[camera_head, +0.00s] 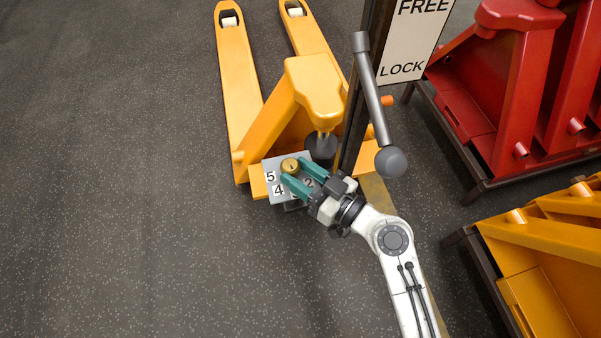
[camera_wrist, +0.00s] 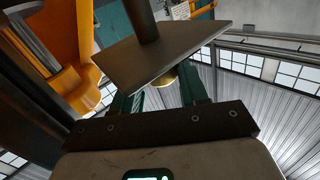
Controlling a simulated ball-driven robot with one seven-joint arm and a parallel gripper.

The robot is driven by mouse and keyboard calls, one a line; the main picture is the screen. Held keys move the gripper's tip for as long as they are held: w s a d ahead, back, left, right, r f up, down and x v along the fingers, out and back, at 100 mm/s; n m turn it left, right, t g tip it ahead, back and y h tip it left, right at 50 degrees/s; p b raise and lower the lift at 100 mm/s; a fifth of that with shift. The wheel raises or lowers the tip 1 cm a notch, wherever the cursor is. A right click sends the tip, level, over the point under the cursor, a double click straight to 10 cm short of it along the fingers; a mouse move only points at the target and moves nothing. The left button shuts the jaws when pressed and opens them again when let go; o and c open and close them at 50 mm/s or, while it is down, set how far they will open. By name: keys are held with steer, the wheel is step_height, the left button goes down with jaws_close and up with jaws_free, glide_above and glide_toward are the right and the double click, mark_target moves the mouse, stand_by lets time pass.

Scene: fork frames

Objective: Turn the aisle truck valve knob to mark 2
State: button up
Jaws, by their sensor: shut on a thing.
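The valve knob (camera_head: 290,164) is a small round brass cap on a grey plate (camera_head: 271,167) at the front of the yellow aisle truck (camera_head: 240,90). The plate carries numbers; 5 and 4 read clearly, a 2 shows beside my fingers, and the others are hidden. A dark mark shows on the knob top, but I cannot tell which number it faces. My gripper (camera_head: 294,171) has its teal fingers on both sides of the knob, shut on it. In the wrist view the brass knob (camera_wrist: 166,79) shows between the fingers, below the plate edge (camera_wrist: 170,58).
A dark post with a FREE/LOCK sign (camera_head: 408,45) and a grey lever with a ball end (camera_head: 390,161) stand close to the right of my gripper. Red trucks (camera_head: 505,110) and another yellow one (camera_head: 550,270) stand at the right. The floor at the left is clear.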

steer(key=o, duration=1.1)
steer(key=shift+c, duration=0.2)
steer(key=p+v, duration=0.1)
steer(key=v, duration=0.9)
steer(key=shift+s+d, duration=0.25)
